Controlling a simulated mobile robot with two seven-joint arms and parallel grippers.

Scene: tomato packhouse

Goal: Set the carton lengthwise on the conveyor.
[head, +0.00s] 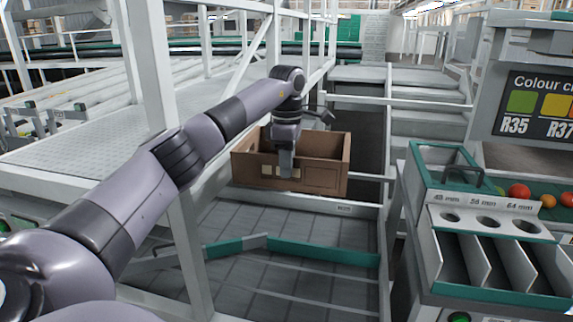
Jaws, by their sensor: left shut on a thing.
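A brown open-topped carton (325,178) is in the middle of the head view, its long side across the picture. My left gripper (287,172) comes down over its near wall and is shut on that wall. The fingers partly cover a pale label on the near side. The carton appears level and looks empty in the part I can see. It is above or at the far edge of a grey conveyor (310,238) with a tiled-looking surface; I cannot tell whether it touches anything below. My right gripper is not in view.
A green and white guide bar (320,254) crosses the conveyor. White frame posts (150,70) stand at left. A sizing stand (490,225) with round holes is at right, with tomatoes (518,190) behind it and a colour chart (540,105) above. Grey steps (425,100) rise behind.

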